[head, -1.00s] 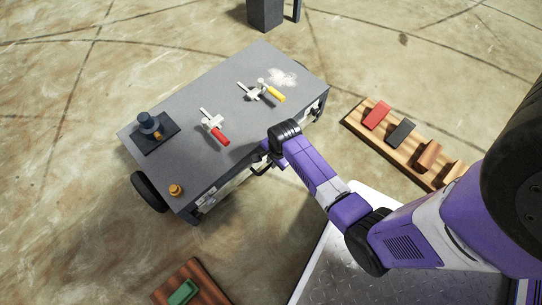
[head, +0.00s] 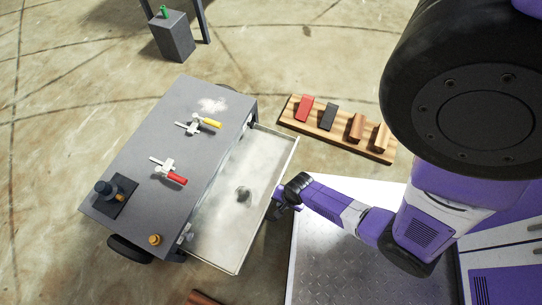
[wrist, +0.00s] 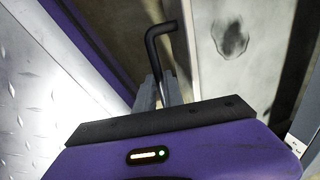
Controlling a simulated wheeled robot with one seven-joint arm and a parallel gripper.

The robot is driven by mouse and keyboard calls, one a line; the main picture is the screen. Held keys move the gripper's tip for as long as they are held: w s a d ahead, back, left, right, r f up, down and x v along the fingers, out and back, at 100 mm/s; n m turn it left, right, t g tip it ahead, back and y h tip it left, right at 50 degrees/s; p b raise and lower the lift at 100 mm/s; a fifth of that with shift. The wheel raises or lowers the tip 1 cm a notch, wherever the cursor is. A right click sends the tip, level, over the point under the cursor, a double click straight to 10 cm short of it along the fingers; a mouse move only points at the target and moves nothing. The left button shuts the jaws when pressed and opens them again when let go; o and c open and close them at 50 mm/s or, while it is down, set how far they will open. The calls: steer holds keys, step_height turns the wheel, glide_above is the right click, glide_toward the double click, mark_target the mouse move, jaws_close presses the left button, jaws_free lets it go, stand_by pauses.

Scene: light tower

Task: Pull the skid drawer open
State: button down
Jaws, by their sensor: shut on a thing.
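The skid drawer (head: 225,221) is pulled well out from the right side of the dark grey skid (head: 148,142) in the head view. Its light tray floor shows, with one dark smudge on it; I see no loose object inside. My gripper (head: 279,200) is at the drawer's front edge, outside it. In the wrist view my gripper (wrist: 160,95) is shut on the black bar handle (wrist: 163,45), whose bent end stands above the fingers. The drawer floor also shows in the wrist view (wrist: 215,75), right of the handle. Part of the handle is hidden by my gripper.
A wooden rack (head: 340,132) with several blocks lies at right. A grey pedestal (head: 173,38) stands behind.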

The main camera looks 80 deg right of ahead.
steer(key=shift+s+a, duration=0.1)
steer(key=shift+s, duration=0.4)
steer(key=c, duration=1.5)
jaws_free()
steer(key=shift+o, duration=0.2)
steer(key=shift+s, duration=0.1)
